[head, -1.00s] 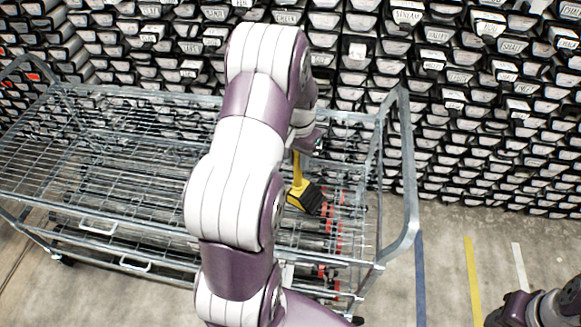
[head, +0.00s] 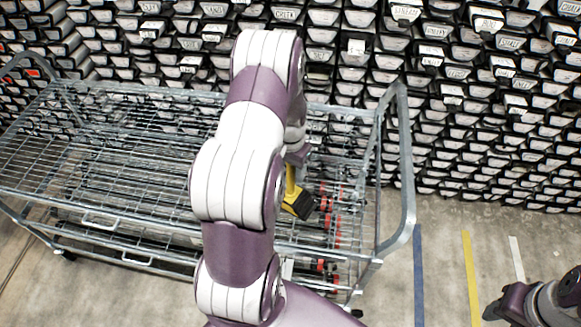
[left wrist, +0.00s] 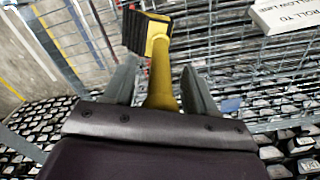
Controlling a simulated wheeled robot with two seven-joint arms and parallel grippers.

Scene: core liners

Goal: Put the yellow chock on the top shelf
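The yellow chock (head: 297,203), with a yellow handle and a black ribbed face, hangs tilted below my left gripper (head: 298,152) over the right part of the cart. The top shelf (head: 130,130) is the cart's upper wire deck, mostly bare. Whether the chock touches it cannot be told. My right gripper (head: 497,306) is at the lower right, away from the cart; its fingers are unclear.
Red and black items (head: 330,205) lie under the wires at the cart's right end. The cart's raised end handle (head: 408,160) stands to the right. A wall of labelled core liners (head: 480,110) is behind. A white label or box (left wrist: 290,14) shows in the left wrist view.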

